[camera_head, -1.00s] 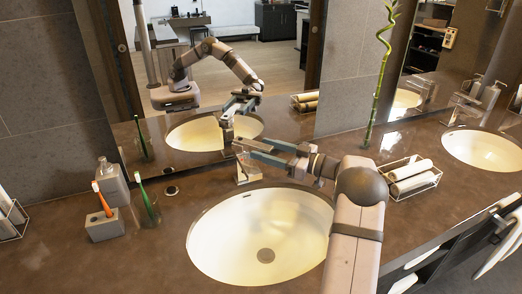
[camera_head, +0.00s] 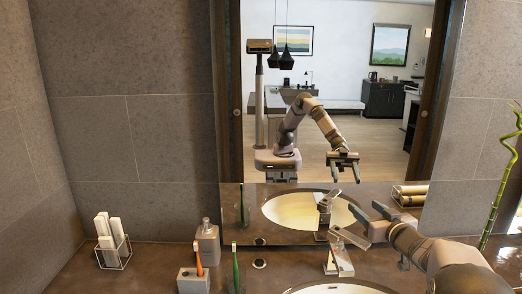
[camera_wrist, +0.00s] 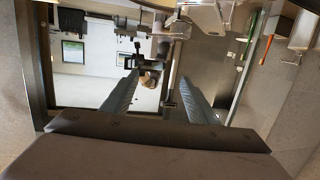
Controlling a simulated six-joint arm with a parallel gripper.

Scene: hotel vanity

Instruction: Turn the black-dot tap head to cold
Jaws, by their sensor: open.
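A chrome tap (camera_head: 338,262) stands upright behind the near sink, with a flat lever head (camera_head: 350,238) on top. No black dot can be made out on it. Its reflection shows in the mirror just behind. My gripper (camera_head: 374,217) is open and empty, just right of and slightly above the tap head, apart from it as far as I can tell. In the wrist view, my two fingers (camera_wrist: 158,78) are spread with nothing between them but the mirror and room reflection. Chrome tap parts (camera_wrist: 207,14) show at the top of the wrist view.
Left of the tap are a glass with a green toothbrush (camera_head: 236,268), a grey holder with an orange toothbrush (camera_head: 194,281), a soap dispenser (camera_head: 207,243) and a wire rack of white rolls (camera_head: 112,243). The mirror (camera_head: 290,215) rises close behind. A bamboo stalk (camera_head: 497,190) stands at right.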

